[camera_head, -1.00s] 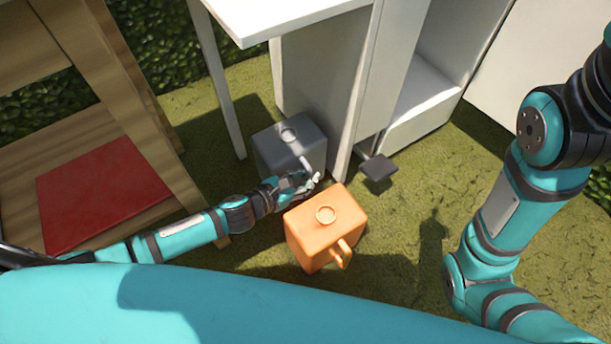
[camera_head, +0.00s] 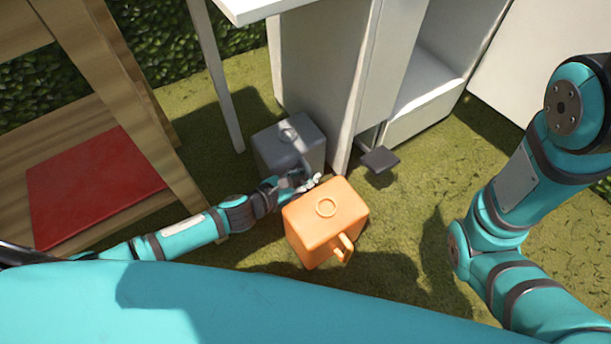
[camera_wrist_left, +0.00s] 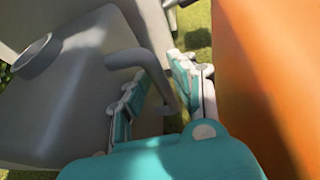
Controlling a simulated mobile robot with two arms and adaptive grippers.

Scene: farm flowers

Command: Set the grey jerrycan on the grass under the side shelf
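The grey jerrycan (camera_head: 285,150) stands upright on the grass (camera_head: 430,250), beside the grey side panel of a white cabinet. The side shelf (camera_head: 262,8) is a white board at the top of the head view on a thin leg (camera_head: 219,85); I cannot tell whether the can is fully beneath it. My left gripper (camera_head: 300,187) is at the can's near side. In the left wrist view its fingers (camera_wrist_left: 160,98) are apart, with the grey handle (camera_wrist_left: 155,70) between them and no clear grip. My right gripper is out of view; only that arm's links show.
An orange jerrycan (camera_head: 318,238) stands close to the left gripper's right side. A dark pedal (camera_head: 379,160) sticks out from the white cabinet (camera_head: 425,110). A wooden frame with a red panel (camera_head: 90,190) is at left. Grass is open at right centre.

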